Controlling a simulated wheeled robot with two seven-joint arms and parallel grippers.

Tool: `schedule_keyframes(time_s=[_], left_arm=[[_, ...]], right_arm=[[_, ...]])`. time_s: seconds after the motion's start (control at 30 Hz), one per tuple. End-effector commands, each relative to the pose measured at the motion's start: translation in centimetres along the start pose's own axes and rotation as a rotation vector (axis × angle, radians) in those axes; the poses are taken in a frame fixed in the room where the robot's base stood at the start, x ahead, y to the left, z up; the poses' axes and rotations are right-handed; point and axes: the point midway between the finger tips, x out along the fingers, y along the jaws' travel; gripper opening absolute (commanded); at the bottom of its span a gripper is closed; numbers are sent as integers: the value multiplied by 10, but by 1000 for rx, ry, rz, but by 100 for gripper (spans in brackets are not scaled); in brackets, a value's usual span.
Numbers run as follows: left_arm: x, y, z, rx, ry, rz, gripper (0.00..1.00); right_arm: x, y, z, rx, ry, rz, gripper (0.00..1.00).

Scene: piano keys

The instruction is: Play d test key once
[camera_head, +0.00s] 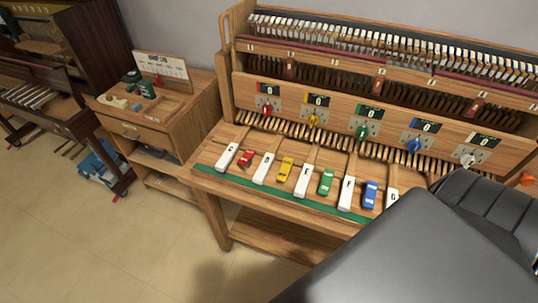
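The D test key (264,168) is a white block on a wooden lever, in the key row along the front of the piano action bench. It lies between a red key (247,158) and a yellow key (285,169). The white C key (227,157) is at the left end, and the white E key (304,180) is to the right of the yellow key. The small letters are faint. No gripper fingers show in the head view. A large dark grey part of mine covers the lower right and hides the right end of the bench.
White F (347,193), green (326,182) and blue (370,194) keys continue rightward. Behind them a wooden panel (250,90) carries several coloured knobs and counters reading 0. A wooden cabinet (160,115) stands left. The floor (120,240) in front is clear.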

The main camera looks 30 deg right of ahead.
Motion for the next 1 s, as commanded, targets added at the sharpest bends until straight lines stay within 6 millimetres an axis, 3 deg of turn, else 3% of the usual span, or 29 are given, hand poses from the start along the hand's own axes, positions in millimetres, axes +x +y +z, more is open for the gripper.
schedule_keyframes(time_s=[0.13,0.47,1.0], left_arm=[[0,0,0,0,0,0,36],[0,0,0,0,0,0,36],[0,0,0,0,0,0,36]], right_arm=[[0,0,0,0,0,0,42],[0,0,0,0,0,0,0],[0,0,0,0,0,0,0]])
